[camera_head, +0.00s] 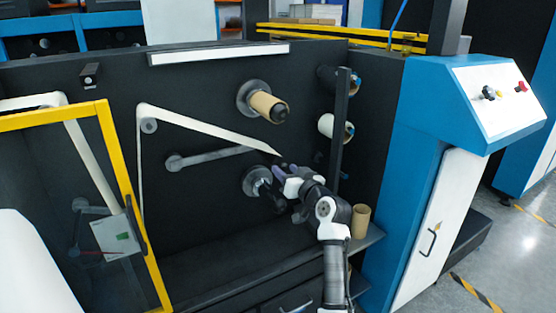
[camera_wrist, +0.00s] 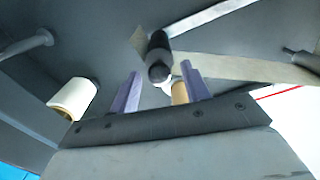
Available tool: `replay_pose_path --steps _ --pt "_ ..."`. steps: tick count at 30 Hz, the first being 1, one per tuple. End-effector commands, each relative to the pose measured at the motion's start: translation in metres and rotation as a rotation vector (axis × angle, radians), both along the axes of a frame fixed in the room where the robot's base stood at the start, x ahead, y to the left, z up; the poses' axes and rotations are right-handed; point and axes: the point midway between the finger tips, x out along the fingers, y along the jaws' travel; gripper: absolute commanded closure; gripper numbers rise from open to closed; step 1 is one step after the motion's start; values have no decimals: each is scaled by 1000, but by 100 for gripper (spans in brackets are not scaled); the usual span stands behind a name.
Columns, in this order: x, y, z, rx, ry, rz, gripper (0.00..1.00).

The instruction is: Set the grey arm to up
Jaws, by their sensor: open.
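The grey arm (camera_head: 215,157) is a long bar on the dark machine panel. It runs from a round pivot at its left, slightly upward to the right; its right end lies near my gripper. My gripper (camera_head: 284,172) is in front of the panel, right of the bar's end and close to the lower spindle. In the wrist view my gripper (camera_wrist: 161,80) has its two purple fingers apart, with nothing visibly held. A dark cylinder (camera_wrist: 158,58) shows beyond and between the fingertips; I cannot tell whether it belongs to the grey arm.
A white web (camera_head: 205,127) slants past above the bar. A cardboard core (camera_head: 268,105) sits on the upper spindle. The lower spindle (camera_head: 256,181) is partly behind my gripper. A white roll (camera_head: 333,126) and a dark upright post (camera_head: 341,125) stand to the right. A loose core (camera_head: 361,221) stands on the ledge.

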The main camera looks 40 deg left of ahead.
Motion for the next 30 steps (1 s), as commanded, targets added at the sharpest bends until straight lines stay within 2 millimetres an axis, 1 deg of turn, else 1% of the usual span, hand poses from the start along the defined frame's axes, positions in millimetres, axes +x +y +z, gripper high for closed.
replay_pose_path --steps 1,3,9,15,22,23,30 --pt "4 11 3 -2 1 1 53" --pt "8 23 3 -1 1 2 53" --pt "18 45 1 -1 -1 1 53" --pt "21 52 0 -1 -1 -1 53" --pt "22 52 0 -1 -1 -1 53" --pt "21 52 0 0 -1 -1 56" --pt "21 52 0 0 -1 -1 87"
